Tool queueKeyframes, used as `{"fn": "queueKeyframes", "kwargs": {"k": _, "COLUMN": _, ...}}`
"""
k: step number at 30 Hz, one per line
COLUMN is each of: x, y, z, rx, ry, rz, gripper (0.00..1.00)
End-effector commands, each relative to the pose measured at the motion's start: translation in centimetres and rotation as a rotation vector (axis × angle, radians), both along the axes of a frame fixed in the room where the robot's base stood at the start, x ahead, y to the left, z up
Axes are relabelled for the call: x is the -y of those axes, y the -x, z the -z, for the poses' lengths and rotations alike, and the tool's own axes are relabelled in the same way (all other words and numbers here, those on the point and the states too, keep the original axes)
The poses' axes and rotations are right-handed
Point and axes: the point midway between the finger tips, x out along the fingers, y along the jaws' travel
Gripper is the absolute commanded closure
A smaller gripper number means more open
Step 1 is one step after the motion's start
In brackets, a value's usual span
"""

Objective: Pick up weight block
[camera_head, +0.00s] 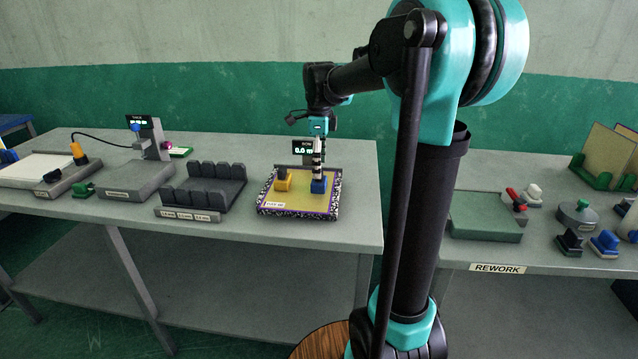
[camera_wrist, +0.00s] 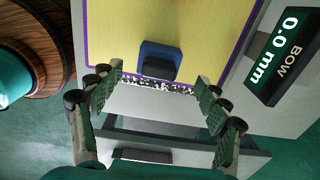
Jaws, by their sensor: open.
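A blue block (camera_head: 319,186) with a dark knob-like top stands on a yellow board (camera_head: 285,207) with a purple border. A yellow block (camera_head: 283,181) stands to its left on the same board. Nothing marks which one is the weight block. My gripper (camera_head: 318,168) hangs pointing down just above the blue block in the head view. In the wrist view the blue block (camera_wrist: 160,60) lies above the gap between my gripper's fingers (camera_wrist: 157,92), which are spread apart and empty. The yellow block is out of the wrist view.
A display reading 0.0 mm (camera_head: 306,149) stands behind the board and shows close by in the wrist view (camera_wrist: 285,58). A dark slotted rack (camera_head: 205,192) is left of the board. The table's right edge is near. A rework table (camera_head: 498,268) stands at right.

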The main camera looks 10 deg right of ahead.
Motion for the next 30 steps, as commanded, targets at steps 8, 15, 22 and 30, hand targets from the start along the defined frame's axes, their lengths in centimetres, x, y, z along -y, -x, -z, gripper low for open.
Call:
{"fn": "queueKeyframes", "kwargs": {"k": 8, "x": -0.1, "y": 0.1, "z": 3.1, "rx": 0.0, "ry": 0.0, "rz": 0.0, "gripper": 0.24}}
{"fn": "queueKeyframes", "kwargs": {"k": 15, "x": -0.1, "y": 0.1, "z": 3.2, "rx": 0.0, "ry": 0.0, "rz": 0.0, "gripper": 0.24}}
{"fn": "queueKeyframes", "kwargs": {"k": 22, "x": -0.1, "y": 0.1, "z": 3.2, "rx": 0.0, "ry": 0.0, "rz": 0.0, "gripper": 0.53}}
{"fn": "queueKeyframes", "kwargs": {"k": 30, "x": -0.1, "y": 0.1, "z": 3.2, "rx": 0.0, "ry": 0.0, "rz": 0.0, "gripper": 0.86}}
